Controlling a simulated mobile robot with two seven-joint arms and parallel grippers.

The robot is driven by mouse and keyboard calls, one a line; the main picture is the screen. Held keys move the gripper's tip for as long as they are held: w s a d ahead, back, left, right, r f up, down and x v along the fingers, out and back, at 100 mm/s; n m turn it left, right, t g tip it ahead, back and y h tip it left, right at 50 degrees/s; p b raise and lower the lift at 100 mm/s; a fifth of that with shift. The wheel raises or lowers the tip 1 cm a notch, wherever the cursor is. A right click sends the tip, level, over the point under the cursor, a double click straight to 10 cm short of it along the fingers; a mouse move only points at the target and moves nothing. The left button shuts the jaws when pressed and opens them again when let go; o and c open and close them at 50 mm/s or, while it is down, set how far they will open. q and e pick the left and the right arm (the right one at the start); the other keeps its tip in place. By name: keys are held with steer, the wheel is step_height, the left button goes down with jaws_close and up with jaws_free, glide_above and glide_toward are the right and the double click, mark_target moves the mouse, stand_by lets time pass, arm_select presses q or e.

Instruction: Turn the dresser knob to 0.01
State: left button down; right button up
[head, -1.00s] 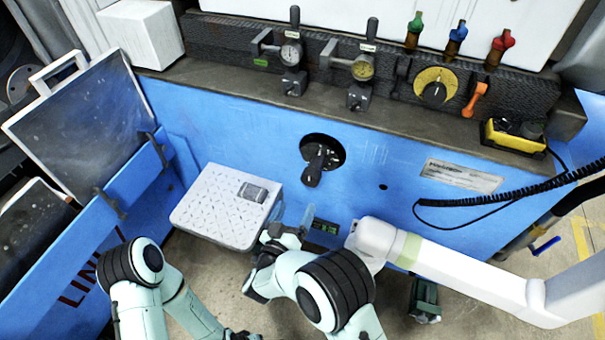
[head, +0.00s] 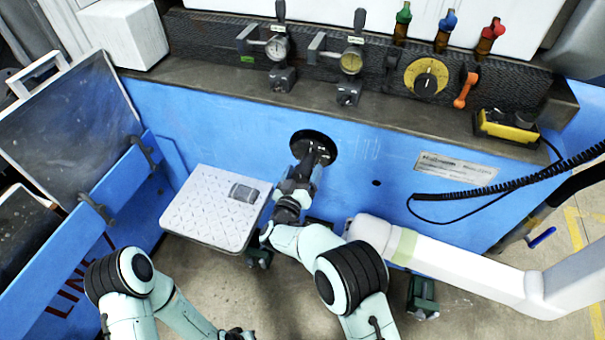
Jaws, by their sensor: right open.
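A black round recess (head: 318,143) with a black handle is in the blue front panel below the rail. No label shows which of the two is the dresser knob. My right gripper (head: 302,172) is open and right in front of the recess, covering most of the handle. I cannot tell whether it touches it. My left gripper (head: 236,334) is at the bottom edge, low and partly cut off.
An orange lever (head: 466,90) is beside the dial. A white treadplate box (head: 205,215) stands left of my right arm.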

steer(key=c, duration=1)
steer(key=shift+c, duration=0.2)
arm_select(q)
steer(key=shift+w+f, duration=0.1)
steer(key=shift+w, duration=0.05)
arm_select(e)
steer(key=shift+m, duration=0.3)
steer(key=m+b, duration=0.1)
steer(key=m, duration=0.3)
steer(key=shift+f+m+b, duration=0.1)
steer(key=shift+m+b, duration=0.3)
arm_select(q)
steer(key=shift+t+y, duration=0.3)
steer(key=shift+t, duration=0.3)
steer(key=shift+w+a+f+b, duration=0.15)
steer(key=shift+w+a+f, duration=0.25)
steer(key=shift+w, duration=0.25)
steer(key=shift+w+a+f+b, duration=0.15)
steer(key=shift+w+a+f, duration=0.2)
steer(key=shift+w+f, duration=0.25)
steer(key=shift+w+a+f+b, duration=0.15)
steer(key=shift+w+a+f, duration=0.2)
steer(key=shift+w, duration=0.35)
arm_select(e)
steer(key=shift+m, duration=1.3)
steer(key=o, duration=1)
